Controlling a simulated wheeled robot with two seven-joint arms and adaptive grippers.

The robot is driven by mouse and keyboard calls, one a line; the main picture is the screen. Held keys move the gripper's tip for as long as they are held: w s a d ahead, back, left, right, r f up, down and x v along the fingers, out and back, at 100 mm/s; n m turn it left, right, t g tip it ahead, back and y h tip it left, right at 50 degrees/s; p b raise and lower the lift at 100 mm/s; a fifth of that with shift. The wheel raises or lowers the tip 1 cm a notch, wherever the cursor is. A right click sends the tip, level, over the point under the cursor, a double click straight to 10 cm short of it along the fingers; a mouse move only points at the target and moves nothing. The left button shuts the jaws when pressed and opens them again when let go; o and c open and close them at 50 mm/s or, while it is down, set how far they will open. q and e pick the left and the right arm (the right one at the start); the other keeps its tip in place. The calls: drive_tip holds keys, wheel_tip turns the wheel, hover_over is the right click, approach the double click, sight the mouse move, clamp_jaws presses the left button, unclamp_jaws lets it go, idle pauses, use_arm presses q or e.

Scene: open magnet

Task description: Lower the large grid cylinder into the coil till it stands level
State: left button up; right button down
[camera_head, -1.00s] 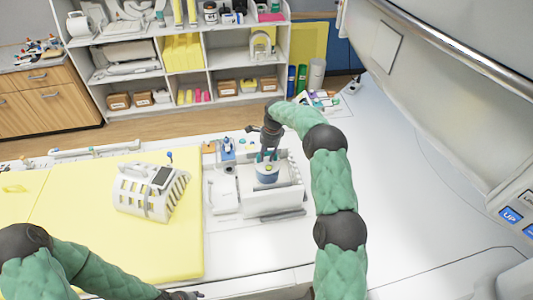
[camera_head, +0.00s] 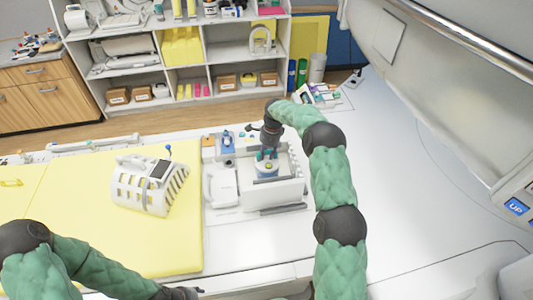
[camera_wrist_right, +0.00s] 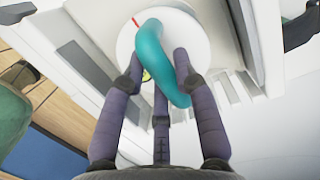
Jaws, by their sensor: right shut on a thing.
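The large grid cylinder (camera_head: 267,173) is a pale, round-topped piece with a blue band, inside the outline of the open white coil base (camera_head: 275,193). Its white top disc (camera_wrist_right: 195,40) and curved teal handle (camera_wrist_right: 152,55) show in the right wrist view. My right gripper (camera_head: 267,157) points down and is shut on the cylinder's handle, with its fingers (camera_wrist_right: 160,75) around the teal piece. The cylinder's lower part is hidden by the coil wall, so I cannot tell whether it touches the bottom. My left gripper (camera_head: 185,293) is at the bottom edge, away from the coil, its fingers unclear.
A white slatted coil top (camera_head: 140,190) lies on the yellow pad (camera_head: 90,245) to the left. A white block (camera_head: 220,186) stands against the coil's left side. A blue-topped item (camera_head: 227,143) is behind. The white table to the right is clear.

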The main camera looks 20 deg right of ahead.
drive_tip(key=shift+s+r, duration=0.2)
drive_tip(key=shift+s, duration=0.1)
idle(0.4)
drive_tip(key=shift+f+b, duration=0.4)
drive_tip(key=shift+f, duration=0.15)
idle(0.8)
drive_tip(key=shift+s+a+f, duration=0.2)
drive_tip(key=shift+s+f, duration=0.15)
drive_tip(key=shift+f, duration=0.3)
idle(0.3)
drive_tip(key=c, duration=0.9)
unclamp_jaws()
drive_tip(key=shift+w+d, duration=0.1)
drive_tip(key=shift+w, duration=0.1)
drive_tip(key=shift+s, duration=0.15)
drive_tip(key=shift+r, duration=0.1)
drive_tip(key=r, duration=0.4)
drive_tip(key=d+r, duration=0.1)
drive_tip(key=r, duration=0.7)
drive_tip(key=shift+s+d, duration=0.1)
drive_tip(key=shift+d, duration=0.3)
drive_tip(key=shift+f, duration=0.1)
